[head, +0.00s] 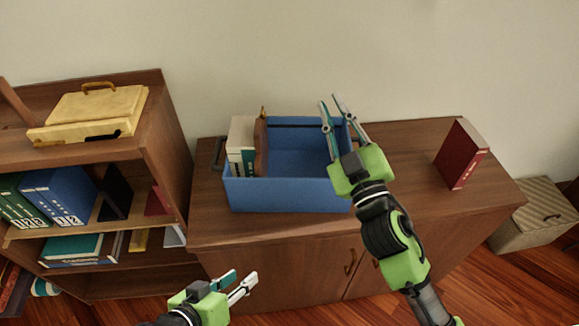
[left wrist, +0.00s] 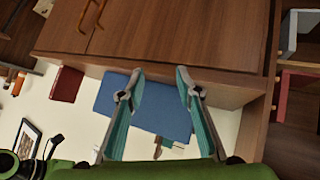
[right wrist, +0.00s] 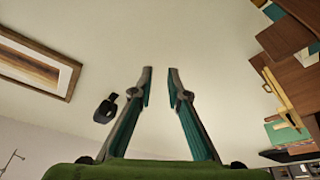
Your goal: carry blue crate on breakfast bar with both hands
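The blue crate (head: 290,195) stands upright on the wooden cabinet (head: 405,165). Several books (head: 241,145) stand inside at its left end, and a dark handle (head: 217,153) shows on its left side. My right gripper (head: 337,99) is open and empty, over the crate's right end in the head view and pointing toward the wall. My right forearm hides the crate's right front corner. My left gripper (head: 246,278) is open and empty, low in front of the cabinet and apart from the crate. The left wrist view shows the crate (left wrist: 118,97) beyond its fingers.
A red book (head: 459,158) stands on the cabinet's right part. A bookshelf (head: 168,130) with a yellow case (head: 90,110) on top stands close at the left. A woven box (head: 537,217) is on the floor at the right. The cabinet top between crate and red book is clear.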

